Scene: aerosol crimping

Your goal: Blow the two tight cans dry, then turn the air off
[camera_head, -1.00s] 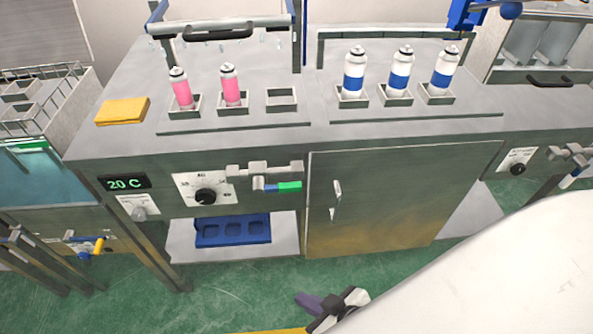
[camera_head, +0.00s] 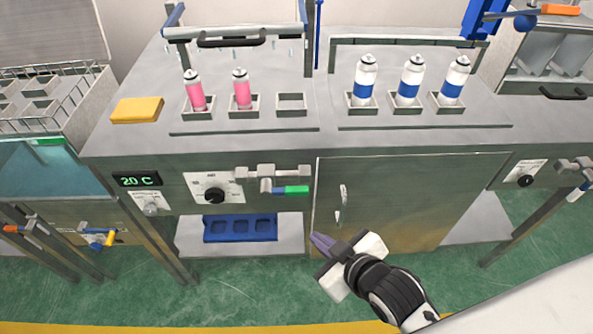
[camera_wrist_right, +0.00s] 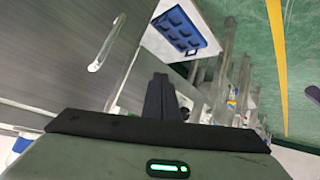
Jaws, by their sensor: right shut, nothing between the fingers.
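Two pink cans with silver tops, the left one (camera_head: 195,92) and the right one (camera_head: 241,90), stand in square holders at the left of the bench, near a raised bar with small nozzles (camera_head: 270,36). An empty holder (camera_head: 291,105) is beside them. A valve with a green-tipped lever (camera_head: 290,190) sits on the bench front, its lever lying sideways to the right. My right gripper (camera_head: 322,243) is shut and empty, below and right of the valve, in front of the cabinet door. Its fingers also show in the wrist view (camera_wrist_right: 161,98). My left gripper is out of view.
Three blue-and-white cans (camera_head: 409,82) stand in holders at the right. The cabinet door handle (camera_head: 342,203) sticks out near my right gripper. A blue tray (camera_head: 240,228) is on the lower shelf.

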